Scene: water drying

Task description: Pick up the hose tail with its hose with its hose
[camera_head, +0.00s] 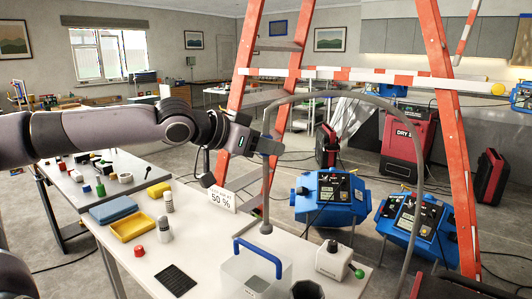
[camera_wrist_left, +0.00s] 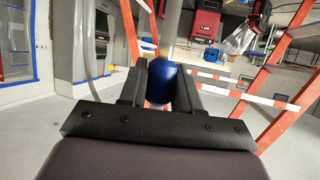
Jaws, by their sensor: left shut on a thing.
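My left gripper (camera_head: 271,147) is raised above the back edge of the white table. In the left wrist view its fingers (camera_wrist_left: 160,88) are shut on a rounded blue piece (camera_wrist_left: 160,80), which looks like the hose tail. The grey hose (camera_head: 345,93) rises beside the gripper, arches to the right in front of the ladder and runs down past the blue machines. A grey length with a rounded lower end (camera_head: 266,228) hangs below the gripper, over the table's back edge; whether it touches the table I cannot tell. My right gripper is not in view.
An orange ladder (camera_head: 430,50) stands behind, near two blue machines (camera_head: 331,198) (camera_head: 413,221).

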